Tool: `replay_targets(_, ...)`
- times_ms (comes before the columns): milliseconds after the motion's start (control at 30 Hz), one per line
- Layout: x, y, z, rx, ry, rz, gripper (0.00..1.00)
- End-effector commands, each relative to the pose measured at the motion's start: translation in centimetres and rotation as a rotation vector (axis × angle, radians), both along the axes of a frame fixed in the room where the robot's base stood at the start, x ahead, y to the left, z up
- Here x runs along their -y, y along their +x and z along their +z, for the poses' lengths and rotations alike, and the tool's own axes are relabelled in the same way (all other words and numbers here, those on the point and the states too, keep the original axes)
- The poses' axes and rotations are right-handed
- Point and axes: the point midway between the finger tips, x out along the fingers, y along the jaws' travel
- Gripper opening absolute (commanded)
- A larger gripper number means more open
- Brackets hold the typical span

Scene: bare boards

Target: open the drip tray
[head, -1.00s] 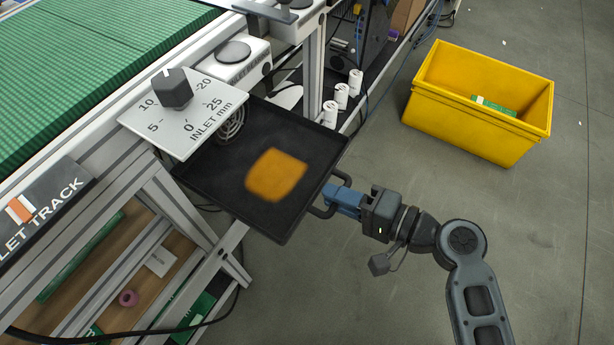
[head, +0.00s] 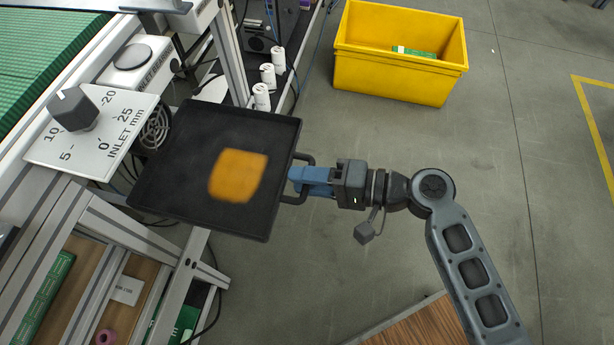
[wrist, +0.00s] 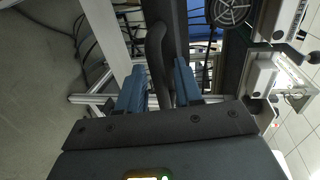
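The drip tray (head: 180,195) is a shallow black square pan with an orange-brown patch (head: 238,176) on its floor. In the head view it stands well out from the machine frame, over the floor. Its black bar handle (head: 308,158) is on the right side. My gripper (head: 298,180) is at this handle, with its blue fingers around the bar. In the wrist view the handle (wrist: 158,55) runs between the two blue fingers (wrist: 160,88), which look closed against it.
The inlet plate with its knob (head: 88,128) sits just left of the tray. A yellow bin (head: 400,65) stands on the floor at the back. White cylinders (head: 267,76) stand behind the tray. A wooden-topped surface (head: 415,325) is at the bottom. The floor to the right is clear.

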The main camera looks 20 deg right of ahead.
Motion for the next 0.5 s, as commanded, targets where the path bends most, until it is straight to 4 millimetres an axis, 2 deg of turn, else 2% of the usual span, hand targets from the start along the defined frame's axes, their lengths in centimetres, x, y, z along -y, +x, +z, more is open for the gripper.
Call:
replay_targets(233,0.9,-0.6,0.3,0.000,-0.001,-0.002,0.35)
replay_targets(500,4.2,-3.2,1.2,0.000,-0.001,-0.003,0.35)
